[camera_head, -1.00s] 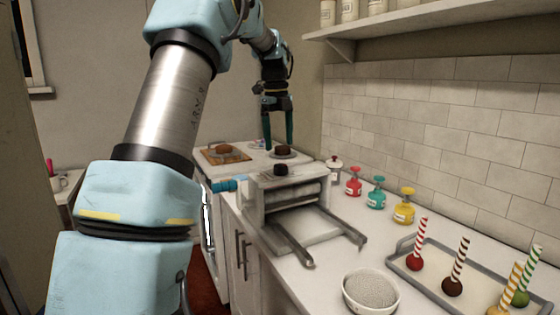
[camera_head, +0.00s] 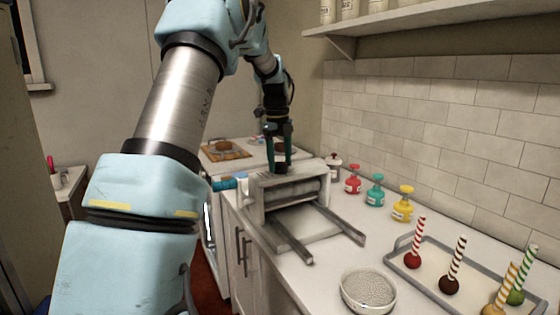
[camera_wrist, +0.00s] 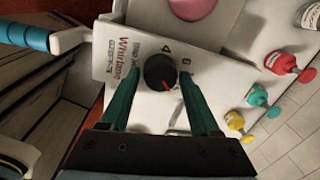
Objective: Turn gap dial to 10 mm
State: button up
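The gap dial (camera_wrist: 160,72) is a round black knob with a red pointer, on top of the white sheeter machine (camera_head: 262,205). In the wrist view its red mark points to the lower right, and a few printed numerals stand around it. My gripper (camera_head: 280,168) is over the machine with its green fingers pointing down. In the wrist view the gripper (camera_wrist: 160,82) has one finger on each side of the dial, with a narrow gap showing on each side.
A blue-handled crank (camera_head: 226,184) sticks out at the machine's left. Red, teal and yellow bottles (camera_head: 376,190) stand to its right by the wall. A bowl (camera_head: 368,291) and a tray of candy-striped sticks (camera_head: 437,285) are in front.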

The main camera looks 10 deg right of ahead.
grip_shut()
jog(key=shift+n, duration=0.4)
jog(key=n, duration=0.3)
jog(key=shift+r+n+p, duration=0.1)
jog(key=shift+n+p, duration=0.2)
jog(key=shift+p, duration=0.1)
jog(key=shift+n+p, duration=0.4)
jog(key=shift+n, duration=1.8)
jog(key=shift+o, duration=1.8)
grip_release()
jog(key=shift+d, duration=0.1)
